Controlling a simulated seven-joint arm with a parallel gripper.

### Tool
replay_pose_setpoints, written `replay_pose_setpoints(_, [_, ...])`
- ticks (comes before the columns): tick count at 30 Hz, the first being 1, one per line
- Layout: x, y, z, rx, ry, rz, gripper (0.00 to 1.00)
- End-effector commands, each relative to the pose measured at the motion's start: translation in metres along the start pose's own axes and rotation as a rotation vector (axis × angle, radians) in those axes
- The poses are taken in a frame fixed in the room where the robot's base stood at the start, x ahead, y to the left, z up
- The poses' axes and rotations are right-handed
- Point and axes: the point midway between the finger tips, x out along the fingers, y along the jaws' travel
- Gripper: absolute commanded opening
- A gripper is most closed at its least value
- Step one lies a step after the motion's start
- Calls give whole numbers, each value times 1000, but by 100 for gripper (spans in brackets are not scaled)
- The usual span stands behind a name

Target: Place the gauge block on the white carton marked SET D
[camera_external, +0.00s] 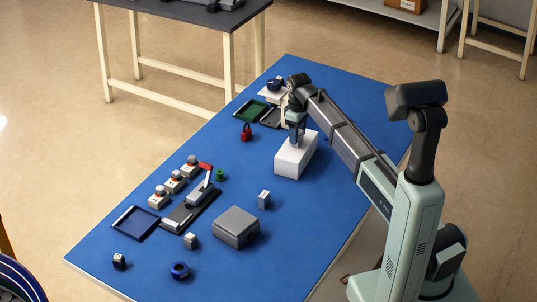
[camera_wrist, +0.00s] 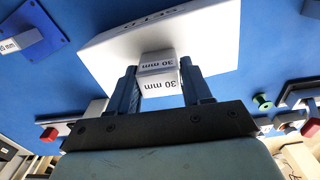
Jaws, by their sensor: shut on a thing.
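The gauge block (camera_wrist: 160,84) is a light grey block marked 30 mm, between the two fingers of my gripper (camera_wrist: 162,88) in the wrist view. My gripper is shut on it. The white carton (camera_external: 293,162) stands on the blue table in the external view. In the external view my gripper (camera_external: 297,140) points down over the carton's far part. Whether the block touches the carton's top I cannot tell.
A red padlock (camera_external: 246,133) and a green tray (camera_external: 250,111) lie left of and beyond the carton. A small grey block (camera_external: 264,200) and a grey box (camera_external: 236,226) stand nearer. A toggle clamp (camera_external: 190,208), several button boxes and a blue tray (camera_external: 136,223) are at left.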

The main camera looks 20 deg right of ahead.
Motion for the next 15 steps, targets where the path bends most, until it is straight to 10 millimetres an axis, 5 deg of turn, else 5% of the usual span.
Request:
replay_pose_setpoints(8, [2, 0, 0, 0, 0, 0, 13])
replay_pose_setpoints(9, [2, 0, 0, 0, 0, 0, 51])
replay_pose_setpoints(15, [2, 0, 0, 0, 0, 0, 70])
